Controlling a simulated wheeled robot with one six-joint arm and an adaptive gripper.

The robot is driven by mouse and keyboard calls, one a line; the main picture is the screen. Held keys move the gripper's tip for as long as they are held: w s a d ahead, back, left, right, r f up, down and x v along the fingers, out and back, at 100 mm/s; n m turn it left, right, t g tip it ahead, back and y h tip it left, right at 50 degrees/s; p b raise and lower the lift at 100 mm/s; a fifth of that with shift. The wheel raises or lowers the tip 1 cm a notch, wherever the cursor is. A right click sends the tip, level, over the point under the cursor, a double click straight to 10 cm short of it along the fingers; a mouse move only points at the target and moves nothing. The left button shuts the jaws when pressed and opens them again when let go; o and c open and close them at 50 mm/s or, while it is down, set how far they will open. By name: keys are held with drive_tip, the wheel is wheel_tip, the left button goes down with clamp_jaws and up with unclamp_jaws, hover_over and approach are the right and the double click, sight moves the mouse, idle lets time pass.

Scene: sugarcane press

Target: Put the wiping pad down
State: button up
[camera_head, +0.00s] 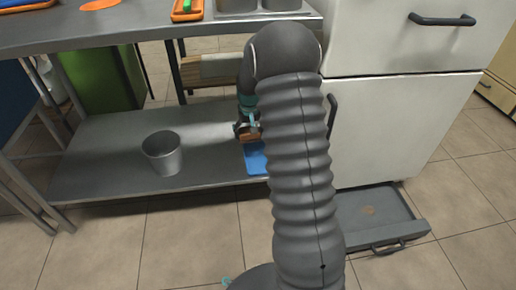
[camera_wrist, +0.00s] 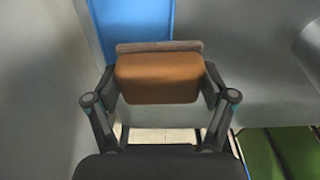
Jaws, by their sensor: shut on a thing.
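The wiping pad (camera_wrist: 158,78) is an orange-brown block with a thin greyish layer along its far edge. In the wrist view my gripper (camera_wrist: 160,85) is shut on it, with one finger at each side. In the head view my gripper (camera_head: 248,130) is low over the lower steel shelf, partly hidden behind my arm, and only a bit of the pad shows there. A blue tray (camera_head: 256,158) lies on the shelf just below the gripper. The blue tray (camera_wrist: 135,20) shows directly beyond the pad in the wrist view. I cannot tell whether the pad touches anything.
A metal bucket (camera_head: 162,153) stands on the lower shelf (camera_head: 105,172) to the left. The steel table top (camera_head: 130,28) is above. A white cabinet (camera_head: 395,130) stands to the right, with a grey drip tray (camera_head: 375,215) on the floor. A green bin (camera_head: 100,78) is behind.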

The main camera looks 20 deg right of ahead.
hover_over(259, 151)
drive_tip(key=shift+s+a+f+m, duration=0.1)
drive_tip(key=shift+s+f+m, duration=0.15)
drive_tip(key=shift+f+m, duration=0.05)
wheel_tip(259, 151, down, 10)
drive_tip(key=shift+r+b, duration=0.1)
drive_tip(key=shift+b, duration=0.5)
drive_tip(key=o, duration=1)
drive_tip(key=shift+c, duration=0.2)
wheel_tip(259, 151, up, 12)
drive_tip(key=s+p, duration=0.1)
drive_tip(key=shift+s+p, duration=0.2)
drive_tip(key=shift+p, duration=0.1)
drive_tip(key=shift+a, duration=0.1)
